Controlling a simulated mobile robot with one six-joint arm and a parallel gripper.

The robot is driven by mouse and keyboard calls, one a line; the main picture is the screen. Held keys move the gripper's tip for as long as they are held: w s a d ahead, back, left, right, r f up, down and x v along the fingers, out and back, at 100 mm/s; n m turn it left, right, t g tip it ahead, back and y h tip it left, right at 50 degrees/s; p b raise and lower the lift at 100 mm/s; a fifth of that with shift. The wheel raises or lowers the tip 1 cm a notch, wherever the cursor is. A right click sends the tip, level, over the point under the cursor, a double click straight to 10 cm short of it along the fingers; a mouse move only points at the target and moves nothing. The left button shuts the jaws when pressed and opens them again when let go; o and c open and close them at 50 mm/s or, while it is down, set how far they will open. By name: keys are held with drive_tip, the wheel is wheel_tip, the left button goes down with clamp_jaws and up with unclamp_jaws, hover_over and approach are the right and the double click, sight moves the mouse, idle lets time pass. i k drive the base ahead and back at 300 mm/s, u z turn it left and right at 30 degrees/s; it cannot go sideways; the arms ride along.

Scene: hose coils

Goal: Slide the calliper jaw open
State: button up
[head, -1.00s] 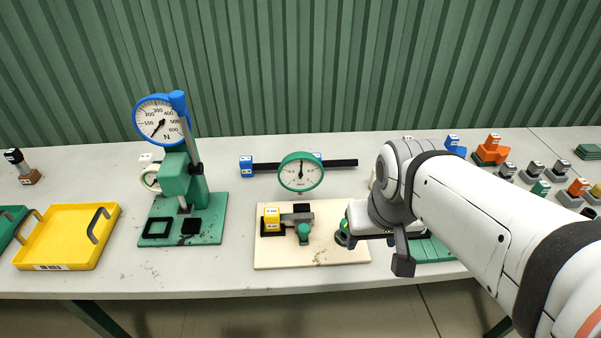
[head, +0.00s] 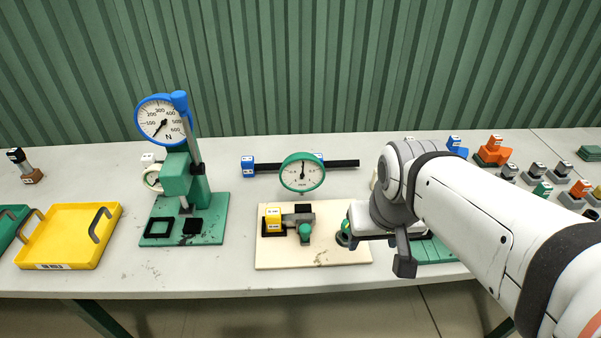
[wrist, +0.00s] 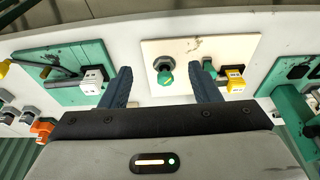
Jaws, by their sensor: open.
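The calliper has a green-rimmed dial (head: 302,172) on a black beam (head: 342,164). It lies at the back middle of the table in the head view. A blue block (head: 248,170) is at the beam's left end, and another blue block (head: 318,156) shows just behind the dial. The calliper cannot be made out in the wrist view. My gripper (wrist: 161,68) is open, with its two dark fingers apart and nothing seen held. In the wrist view a green knob on the cream board appears between the fingers. In the head view my arm hides the fingertips, right of the calliper.
A cream board (head: 340,253) with a yellow block and green knob lies in front of the calliper. A green gauge stand (head: 178,176) rises to its left, beside a yellow tray (head: 70,232). Several small blocks stand at right.

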sight(303, 227)
drive_tip(key=z, duration=1.15)
drive_tip(key=k, duration=1.2)
drive_tip(key=u, duration=0.55)
drive_tip(key=i, duration=1)
drive_tip(key=u, duration=0.05)
